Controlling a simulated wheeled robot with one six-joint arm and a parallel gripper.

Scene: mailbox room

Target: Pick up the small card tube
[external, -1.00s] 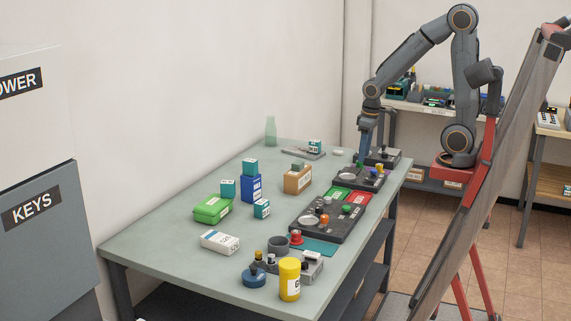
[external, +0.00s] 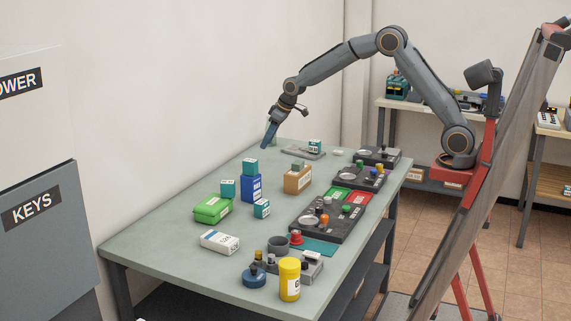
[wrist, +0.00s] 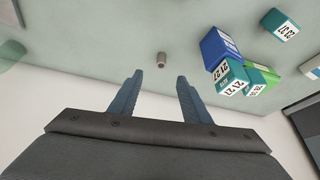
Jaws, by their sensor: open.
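A small grey-brown cylinder (wrist: 162,59), which looks like the small card tube, stands on the pale green table (wrist: 110,45) in the wrist view. I cannot pick it out in the external view. My gripper (wrist: 160,80) is open and empty, its blue fingers spread to either side of the tube's line, with the tube just beyond the tips in the picture. In the external view my gripper (external: 269,140) hangs tilted downward over the far wall-side end of the table, apart from the boxes.
A blue box (external: 250,188) carries a teal box (external: 250,167); a green case (external: 212,208) stands nearby. The blue box (wrist: 219,48) lies right of the tube in the wrist view. The wall is close.

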